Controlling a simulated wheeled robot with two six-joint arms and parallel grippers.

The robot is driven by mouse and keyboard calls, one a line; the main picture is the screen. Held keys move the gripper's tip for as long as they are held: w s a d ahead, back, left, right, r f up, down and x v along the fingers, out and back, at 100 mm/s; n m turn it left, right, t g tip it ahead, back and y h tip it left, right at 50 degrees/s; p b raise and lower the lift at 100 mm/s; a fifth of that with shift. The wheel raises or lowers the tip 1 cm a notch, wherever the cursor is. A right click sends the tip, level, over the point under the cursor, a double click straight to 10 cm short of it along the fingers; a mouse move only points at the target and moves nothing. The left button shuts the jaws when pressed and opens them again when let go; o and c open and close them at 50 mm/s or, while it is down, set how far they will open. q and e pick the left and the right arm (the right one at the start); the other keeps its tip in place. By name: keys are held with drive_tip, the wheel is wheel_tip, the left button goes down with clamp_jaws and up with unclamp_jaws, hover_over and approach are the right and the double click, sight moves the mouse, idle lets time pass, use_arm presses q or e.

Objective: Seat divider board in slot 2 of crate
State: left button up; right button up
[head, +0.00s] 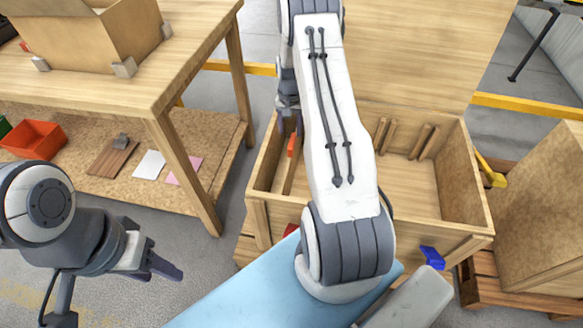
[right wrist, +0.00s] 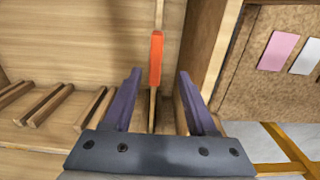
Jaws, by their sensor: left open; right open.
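The crate (head: 468,205) is a light wooden box, open at the top, in the middle of the head view. The divider board (head: 288,172) is thin and stands edge-on in its left part, with an orange strip (right wrist: 156,58) on its top edge. Wooden slot strips (head: 423,141) line the crate; they also show in the right wrist view (right wrist: 46,105). Which slot the board stands at, I cannot tell. My right gripper (right wrist: 157,75) is open, its fingers on either side of the board, apart from it. My left gripper (head: 165,266) is open and empty, left of the crate.
A wooden workbench (head: 180,75) with a cardboard box (head: 90,40) stands at the left. An orange bin (head: 33,138) sits on its lower shelf. A large wooden panel (head: 430,50) rises behind the crate. Another box (head: 550,215) stands at the right.

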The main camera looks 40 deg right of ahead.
sight(292, 147)
wheel_tip(292, 147, down, 4)
drive_tip(key=shift+r, duration=0.2)
drive_tip(key=shift+s+d+f+b, duration=0.1)
drive_tip(key=shift+s+f+b, duration=0.15)
drive_tip(key=shift+f, duration=1.1)
drive_tip(key=shift+s+f+b, duration=0.15)
drive_tip(key=shift+f+b, duration=0.1)
drive_tip(key=shift+f, duration=1.1)
clamp_jaws()
drive_tip(key=shift+r, duration=0.1)
